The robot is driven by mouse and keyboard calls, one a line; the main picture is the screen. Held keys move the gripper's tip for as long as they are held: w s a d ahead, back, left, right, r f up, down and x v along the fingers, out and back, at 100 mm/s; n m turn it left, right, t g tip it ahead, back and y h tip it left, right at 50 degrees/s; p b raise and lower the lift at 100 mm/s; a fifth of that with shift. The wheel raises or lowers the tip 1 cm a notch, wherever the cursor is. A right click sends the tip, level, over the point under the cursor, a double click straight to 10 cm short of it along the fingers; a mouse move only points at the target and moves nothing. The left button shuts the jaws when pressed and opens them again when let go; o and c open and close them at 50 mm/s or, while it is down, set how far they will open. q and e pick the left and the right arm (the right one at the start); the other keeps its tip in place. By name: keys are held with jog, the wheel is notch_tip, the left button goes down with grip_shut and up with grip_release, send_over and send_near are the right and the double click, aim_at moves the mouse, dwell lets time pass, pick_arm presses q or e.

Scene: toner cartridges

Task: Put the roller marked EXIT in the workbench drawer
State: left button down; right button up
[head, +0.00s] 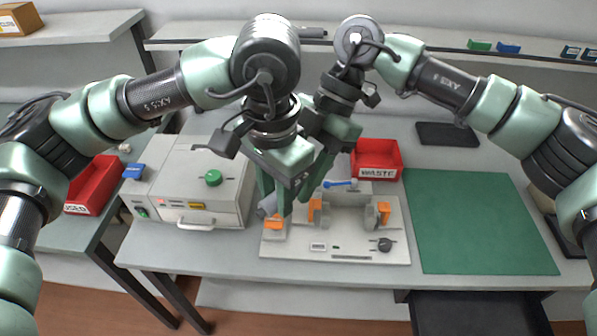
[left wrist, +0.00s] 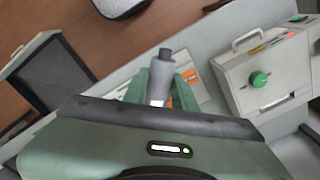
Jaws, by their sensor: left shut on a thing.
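My left gripper (head: 275,204) is shut on a grey roller (head: 267,206). It is held above the left end of a pale fixture with orange holders (head: 385,258). In the left wrist view the roller (left wrist: 161,72) sticks out between the green fingers, with a dark end; no marking is legible. The workbench drawer (head: 478,312) is pulled out at the front right and looks dark and empty; it also shows in the left wrist view (left wrist: 52,78). My right gripper (head: 312,195) is close beside the left one, partly hidden by it, and its jaws are unclear.
A pale machine with a green knob (head: 212,178) stands left of the fixture. A red WASTE bin (head: 376,172) is behind it. A green mat (head: 475,220) lies clear on the right. A red bin (head: 92,190) is at far left.

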grip_shut()
pick_arm(q)
jog(key=c, duration=1.1)
grip_release()
jog(key=shift+o, duration=0.2)
